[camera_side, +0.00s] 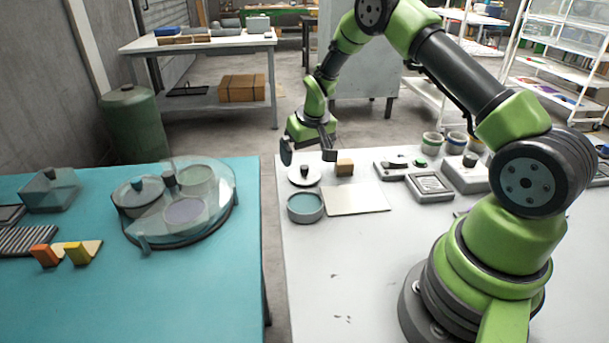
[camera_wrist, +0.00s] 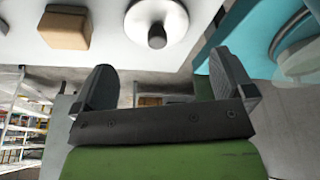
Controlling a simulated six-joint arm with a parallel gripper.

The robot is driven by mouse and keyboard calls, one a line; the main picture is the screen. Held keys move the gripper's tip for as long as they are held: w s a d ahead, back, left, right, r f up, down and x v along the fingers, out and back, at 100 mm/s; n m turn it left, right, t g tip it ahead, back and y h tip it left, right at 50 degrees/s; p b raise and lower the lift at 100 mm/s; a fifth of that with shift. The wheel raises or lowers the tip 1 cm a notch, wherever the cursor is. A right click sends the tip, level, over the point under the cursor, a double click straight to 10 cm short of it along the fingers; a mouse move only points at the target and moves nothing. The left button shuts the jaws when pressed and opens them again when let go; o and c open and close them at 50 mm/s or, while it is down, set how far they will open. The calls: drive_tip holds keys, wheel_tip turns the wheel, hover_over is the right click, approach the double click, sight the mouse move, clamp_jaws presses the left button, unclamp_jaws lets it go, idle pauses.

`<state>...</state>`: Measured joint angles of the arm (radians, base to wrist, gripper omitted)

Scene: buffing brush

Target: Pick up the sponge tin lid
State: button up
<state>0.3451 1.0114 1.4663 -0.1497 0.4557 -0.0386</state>
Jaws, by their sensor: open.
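The sponge tin lid is a pale round disc with a dark knob (camera_side: 305,176), lying on the white table near its left edge in the side view. In the wrist view the lid (camera_wrist: 140,22) is at the top middle, knob facing the camera. The round grey tin (camera_side: 305,214) with a teal inside stands just in front of it, uncovered. My gripper (camera_side: 308,152) is open and empty, above and slightly behind the lid in the side view. Its two fingers (camera_wrist: 166,80) are spread wide in the wrist view, apart from the knob.
A small brown block (camera_side: 345,168) sits close right of the lid. A flat pale plate (camera_side: 357,199) lies beside the tin. Grey devices (camera_side: 430,187) and small cups (camera_side: 432,141) stand farther right. A gap separates the teal table (camera_side: 190,290) on the left. The white table's front is clear.

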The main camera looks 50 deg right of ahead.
sight(304, 167)
drive_tip(key=shift+x, duration=3)
drive_tip(key=shift+d, duration=0.1)
drive_tip(key=c, duration=0.7)
